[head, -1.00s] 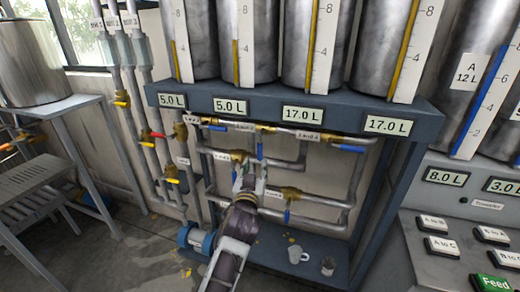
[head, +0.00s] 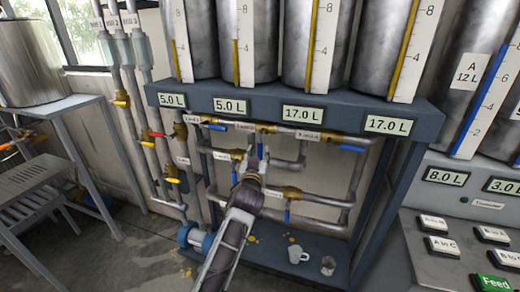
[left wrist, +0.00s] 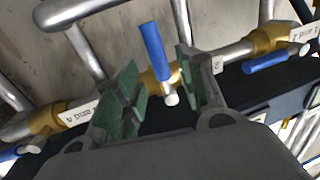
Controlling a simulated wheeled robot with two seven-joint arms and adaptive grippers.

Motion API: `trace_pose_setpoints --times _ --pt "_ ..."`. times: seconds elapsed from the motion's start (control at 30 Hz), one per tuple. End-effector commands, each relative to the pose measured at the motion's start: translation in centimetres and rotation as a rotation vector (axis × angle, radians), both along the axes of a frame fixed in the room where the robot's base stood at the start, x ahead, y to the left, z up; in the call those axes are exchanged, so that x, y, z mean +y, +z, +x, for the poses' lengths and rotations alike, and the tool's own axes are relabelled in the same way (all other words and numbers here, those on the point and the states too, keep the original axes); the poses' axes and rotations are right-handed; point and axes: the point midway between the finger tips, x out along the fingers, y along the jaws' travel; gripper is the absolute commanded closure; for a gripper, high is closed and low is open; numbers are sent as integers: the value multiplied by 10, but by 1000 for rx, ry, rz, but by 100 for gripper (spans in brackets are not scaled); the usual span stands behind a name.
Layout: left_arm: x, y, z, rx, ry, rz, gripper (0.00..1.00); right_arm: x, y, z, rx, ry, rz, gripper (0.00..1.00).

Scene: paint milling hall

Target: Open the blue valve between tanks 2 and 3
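The blue valve handle (head: 259,144) under tanks 2 and 3 hangs down, crosswise to its pipe, from a brass body (head: 266,128). In the left wrist view the same blue handle (left wrist: 152,52) shows between the finger ends, in front of its brass body (left wrist: 160,82). My left gripper (head: 254,157) is open just at the handle. Its green-padded fingers (left wrist: 157,80) stand apart, one on each side, with gaps visible. I see no grip on the handle. My right gripper is not in view.
The neighbouring blue handles (head: 217,127) and (head: 352,148) lie along the pipe. Lower pipes and a lower brass valve (head: 286,191) are close to my arm. A white mug (head: 297,254) and a metal cup (head: 328,265) stand on the bottom shelf. A button panel (head: 450,255) is at right.

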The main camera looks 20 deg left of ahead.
Motion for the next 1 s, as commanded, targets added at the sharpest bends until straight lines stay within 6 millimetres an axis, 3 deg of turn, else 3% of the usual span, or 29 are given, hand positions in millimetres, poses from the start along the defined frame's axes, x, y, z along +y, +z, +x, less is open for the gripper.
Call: trace_pose_setpoints --times 0.23,0.6,1.0 --pt "3 0 21 -1 0 1 60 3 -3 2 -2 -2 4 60" --pt "7 -1 47 0 -1 1 60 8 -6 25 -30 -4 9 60" --pt "8 0 51 1 0 0 60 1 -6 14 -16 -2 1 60"
